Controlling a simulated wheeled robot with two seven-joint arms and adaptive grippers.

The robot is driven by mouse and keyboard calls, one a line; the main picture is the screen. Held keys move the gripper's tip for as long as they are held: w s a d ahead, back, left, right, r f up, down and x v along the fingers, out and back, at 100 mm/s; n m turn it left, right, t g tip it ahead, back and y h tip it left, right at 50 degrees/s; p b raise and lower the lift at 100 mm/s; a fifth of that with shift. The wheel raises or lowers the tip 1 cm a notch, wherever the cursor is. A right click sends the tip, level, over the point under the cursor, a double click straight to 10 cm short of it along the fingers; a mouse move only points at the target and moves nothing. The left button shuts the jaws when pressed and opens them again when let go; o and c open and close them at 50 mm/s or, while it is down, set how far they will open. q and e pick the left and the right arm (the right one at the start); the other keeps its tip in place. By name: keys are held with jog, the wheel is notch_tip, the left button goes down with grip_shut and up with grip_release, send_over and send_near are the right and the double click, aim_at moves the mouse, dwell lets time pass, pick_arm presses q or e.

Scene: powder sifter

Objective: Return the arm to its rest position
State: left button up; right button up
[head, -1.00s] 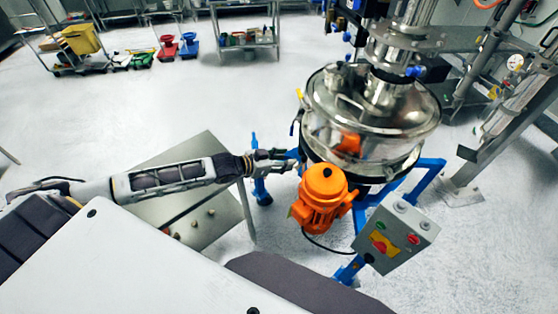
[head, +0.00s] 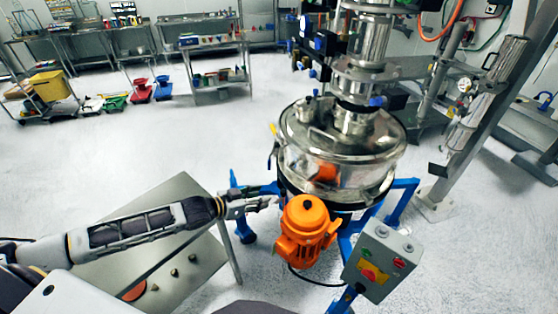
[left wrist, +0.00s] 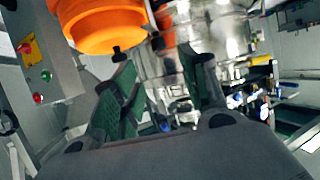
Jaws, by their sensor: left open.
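My left arm reaches in from the left in the head view. Its left gripper (head: 262,201) is just left of the orange motor (head: 305,230) on the powder sifter (head: 342,150). In the left wrist view, the two dark fingers of the left gripper (left wrist: 160,88) stand apart with nothing held between them. The orange motor (left wrist: 100,22) shows above them at the upper left, and the shiny metal of the sifter is behind. Whether a finger touches the sifter frame cannot be told. My right gripper is not in view.
A metal table (head: 205,262) with small items stands under my left arm. The control box (head: 380,262) with coloured buttons is right of the motor. A blue frame leg (head: 242,225) stands close to the gripper. Shelves and a cart are far back; open floor lies between.

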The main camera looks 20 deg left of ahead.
pick_arm(q)
jog(key=shift+s+d+f+n+g+y, duration=1.2)
jog(key=shift+s+d+f+y, duration=1.5)
jog(key=shift+s, duration=1.6)
jog(key=s+a+n+g+y, duration=0.1)
jog(key=s+a+g, duration=0.15)
jog(key=s, duration=0.35)
jog(key=s+a+n+g+y, duration=0.1)
jog(key=s+g, duration=0.2)
jog(key=s, duration=0.3)
jog(key=s+f+g+b, duration=0.1)
jog(key=s+f+b, duration=0.15)
jog(key=f, duration=3.35)
jog(key=s+a+f, duration=0.2)
jog(key=s+f, duration=0.8)
jog(key=s, duration=0.1)
jog(key=s+a+f+g, duration=0.1)
jog(key=s+a+f, duration=0.1)
jog(key=s+f, duration=0.8)
jog(key=shift+s+f+b, duration=0.35)
jog(key=shift+s+b, duration=0.05)
jog(key=shift+s, duration=0.45)
